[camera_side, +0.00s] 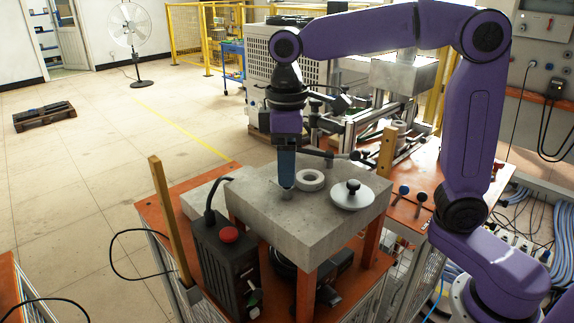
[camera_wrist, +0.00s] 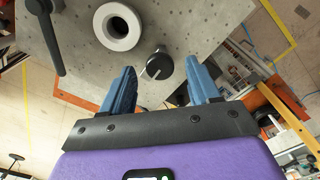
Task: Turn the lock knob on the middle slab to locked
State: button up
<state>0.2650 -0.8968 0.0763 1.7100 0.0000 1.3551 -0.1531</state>
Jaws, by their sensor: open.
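The grey speckled middle slab (camera_side: 322,226) is a thick block on orange legs. In the wrist view, the lock knob (camera_wrist: 158,66) is a small dark round knob with a white pointer line, on the slab face (camera_wrist: 190,25) near its edge. My gripper (camera_wrist: 161,68) is open, with one blue fingertip on each side of the knob and visible gaps. In the side view, my gripper (camera_side: 284,183) points straight down over the slab's top, and its fingers hide most of the knob. Whether the fingertips touch the slab is unclear.
A pale ring (camera_side: 310,180) lies beside my gripper, and it also shows in the wrist view (camera_wrist: 118,27). A round plate with a black knob (camera_side: 352,193) is to the right.

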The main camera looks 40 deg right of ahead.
jog(key=shift+f, duration=0.55)
jog(key=c, duration=1)
jog(key=shift+c, duration=0.2)
